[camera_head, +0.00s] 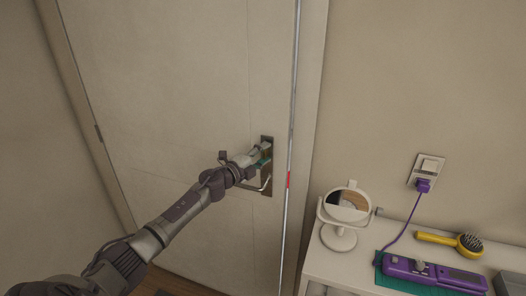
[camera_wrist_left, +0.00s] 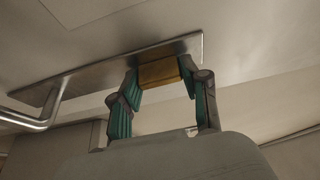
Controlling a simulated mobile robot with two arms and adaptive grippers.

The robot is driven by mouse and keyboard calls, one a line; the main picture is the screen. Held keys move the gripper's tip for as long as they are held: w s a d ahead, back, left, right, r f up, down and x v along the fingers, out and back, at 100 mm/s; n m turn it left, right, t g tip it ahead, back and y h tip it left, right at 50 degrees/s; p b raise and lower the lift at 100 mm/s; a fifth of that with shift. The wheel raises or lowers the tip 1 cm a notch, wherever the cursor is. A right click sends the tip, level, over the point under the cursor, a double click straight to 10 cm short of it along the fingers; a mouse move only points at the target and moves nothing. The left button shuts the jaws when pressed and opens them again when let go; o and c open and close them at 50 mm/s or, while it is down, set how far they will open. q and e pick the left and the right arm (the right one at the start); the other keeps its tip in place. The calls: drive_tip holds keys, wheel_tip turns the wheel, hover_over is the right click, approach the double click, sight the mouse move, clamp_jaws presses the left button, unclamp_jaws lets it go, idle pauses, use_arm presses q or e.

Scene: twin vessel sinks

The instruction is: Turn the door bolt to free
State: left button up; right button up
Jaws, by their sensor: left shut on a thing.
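The door (camera_head: 185,85) is a pale panel and looks closed. Its metal lock plate (camera_head: 267,187) sits near the right edge, with a lever handle (camera_head: 262,184) on it. The plate (camera_wrist_left: 92,72) and lever (camera_wrist_left: 40,115) also show in the left wrist view. My left gripper (camera_head: 262,158) is at the upper part of the plate. In the left wrist view my left gripper (camera_wrist_left: 160,82) has its green-padded fingers on both sides of the brass-coloured door bolt (camera_wrist_left: 158,72) and is shut on it. In the head view the bolt is hidden by the gripper. My right gripper is not in view.
A white counter (camera_head: 335,265) stands right of the door with a round mirror (camera_head: 347,204), a yellow brush (camera_head: 437,238) and a purple device (camera_head: 425,273). A purple plug (camera_head: 423,185) sits in the wall socket. A red mark (camera_head: 289,179) shows at the door edge.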

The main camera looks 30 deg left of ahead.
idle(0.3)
use_arm(q)
drive_tip(key=o, duration=1.1)
drive_tip(key=shift+o, duration=0.2)
drive_tip(key=s+a, duration=0.1)
drive_tip(key=s, duration=1.1)
drive_tip(key=shift+a, duration=0.4)
drive_tip(key=shift+w, duration=0.1)
